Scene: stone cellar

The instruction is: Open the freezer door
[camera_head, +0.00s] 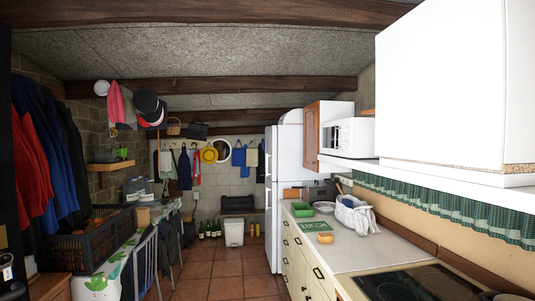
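A tall white fridge-freezer (289,160) stands at the far end of the room, just past the right-hand counter. Its door side (272,225) faces left and shows only as a narrow, steeply angled strip. A seam near mid-height parts an upper door (271,153) from a lower one. Both doors look shut. I cannot tell which one is the freezer. Neither of my grippers can be made out in this view, and the fridge-freezer is well ahead of me.
A tiled floor aisle (225,270) runs clear toward the back. A counter with drawers (300,262) lines the right. A black crate (85,240) on a table and chairs narrow the left. A white bin (234,232) and bottles stand at the back wall.

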